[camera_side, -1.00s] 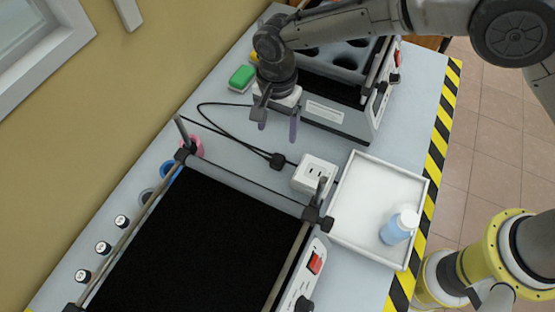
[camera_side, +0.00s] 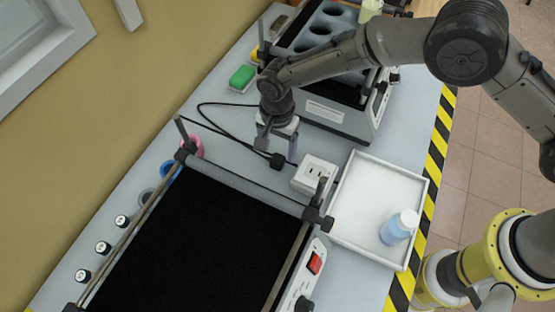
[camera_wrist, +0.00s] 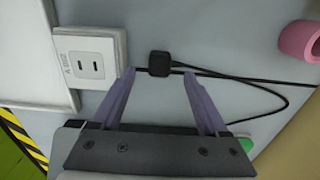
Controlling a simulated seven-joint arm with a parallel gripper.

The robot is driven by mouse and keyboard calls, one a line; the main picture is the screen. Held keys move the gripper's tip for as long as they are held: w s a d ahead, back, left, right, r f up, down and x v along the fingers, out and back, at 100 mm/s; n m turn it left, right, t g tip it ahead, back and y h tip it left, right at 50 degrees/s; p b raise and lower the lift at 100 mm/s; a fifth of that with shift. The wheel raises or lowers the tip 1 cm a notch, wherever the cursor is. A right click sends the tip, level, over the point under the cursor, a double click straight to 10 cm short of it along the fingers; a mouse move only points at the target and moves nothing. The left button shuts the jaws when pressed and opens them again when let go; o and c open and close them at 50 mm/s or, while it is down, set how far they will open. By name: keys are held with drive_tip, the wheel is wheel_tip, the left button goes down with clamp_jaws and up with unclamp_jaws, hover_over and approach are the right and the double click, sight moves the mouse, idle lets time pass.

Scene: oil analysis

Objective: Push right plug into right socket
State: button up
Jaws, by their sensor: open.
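The black plug (camera_side: 277,160) lies on the table at the end of a black cable. In the wrist view the plug (camera_wrist: 159,63) appears between and just beyond my fingertips. The white socket block (camera_side: 315,174) stands to the right of the plug, apart from it. In the wrist view the socket block (camera_wrist: 92,57) is left of the plug and its slots show empty. My gripper (camera_side: 278,148) is open, pointing down over the plug, with a finger on each side of it in the picture. It also shows in the wrist view (camera_wrist: 159,76), holding nothing.
A white tray (camera_side: 345,230) with a blue bottle (camera_side: 399,227) is right of the socket. A black-topped device (camera_side: 200,245) with upright posts is in front. A grey device with round wells (camera_side: 335,118) stands behind. The cable (camera_side: 225,137) loops left.

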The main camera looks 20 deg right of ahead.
sight(277, 159)
drive_tip(key=shift+f, duration=2.6)
clamp_jaws()
